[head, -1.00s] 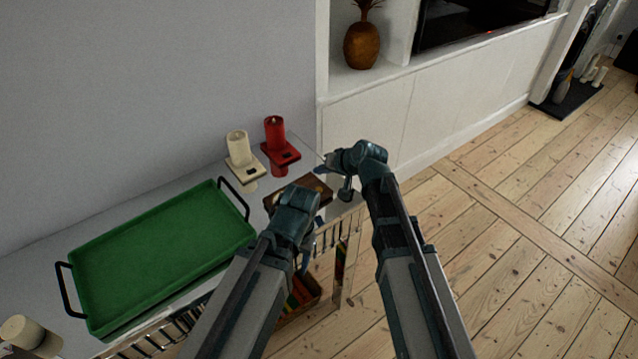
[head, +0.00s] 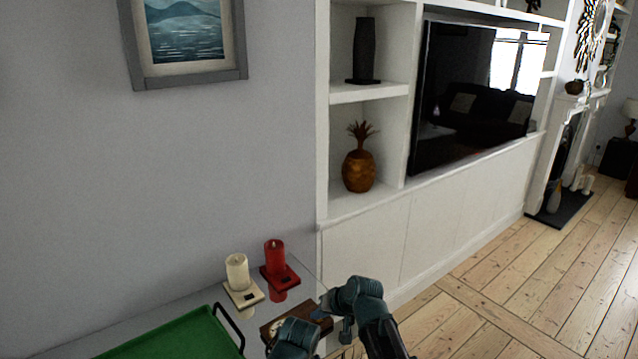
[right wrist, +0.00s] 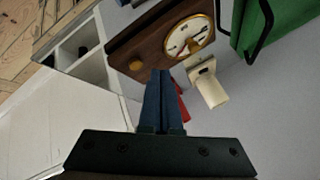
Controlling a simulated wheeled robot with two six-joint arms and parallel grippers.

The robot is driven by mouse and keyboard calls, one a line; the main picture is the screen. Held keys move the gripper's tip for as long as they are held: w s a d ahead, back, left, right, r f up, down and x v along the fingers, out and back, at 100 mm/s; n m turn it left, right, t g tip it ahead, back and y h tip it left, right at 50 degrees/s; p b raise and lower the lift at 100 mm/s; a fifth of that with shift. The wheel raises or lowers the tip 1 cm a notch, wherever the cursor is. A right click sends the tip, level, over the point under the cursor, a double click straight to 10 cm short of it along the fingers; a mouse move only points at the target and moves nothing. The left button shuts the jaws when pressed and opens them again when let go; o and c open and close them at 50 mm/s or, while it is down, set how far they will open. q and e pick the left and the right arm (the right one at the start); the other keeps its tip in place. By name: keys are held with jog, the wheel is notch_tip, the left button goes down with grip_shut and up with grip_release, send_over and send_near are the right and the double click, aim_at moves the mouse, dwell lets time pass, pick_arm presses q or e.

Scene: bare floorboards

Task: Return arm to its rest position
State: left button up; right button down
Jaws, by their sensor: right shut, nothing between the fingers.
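My right arm reaches in from the bottom of the head view, its blue-grey wrist bent left over the right end of the console table. Its gripper (head: 322,312) is near the wooden clock (head: 310,317). In the right wrist view the two blue fingers (right wrist: 161,85) are together and empty, pointing at the wooden clock (right wrist: 140,42) with its round dial. My left arm's wrist (head: 295,338) shows at the bottom edge of the head view, left of the right one. Its fingers are not clear there.
A cream candle (head: 237,272) and a red candle (head: 275,258) on holders stand behind the clock. A green tray (head: 180,338) with black handles lies left. The white built-in unit (head: 365,240) stands behind. Open floorboards (head: 500,300) lie right.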

pick_arm(q)
jog(key=shift+r+p, duration=0.6)
jog(key=shift+r, duration=0.15)
pick_arm(e)
jog(key=s+d+f+n+g+h, duration=0.1)
jog(key=s+d+g+h, duration=0.2)
jog(key=s, duration=0.7)
jog(key=s+d+f+n+g+h, duration=0.2)
jog(key=s+d+h, duration=0.1)
jog(key=s, duration=0.8)
jog(key=shift+s+g+h, duration=0.25)
jog(key=shift+g+h, duration=0.15)
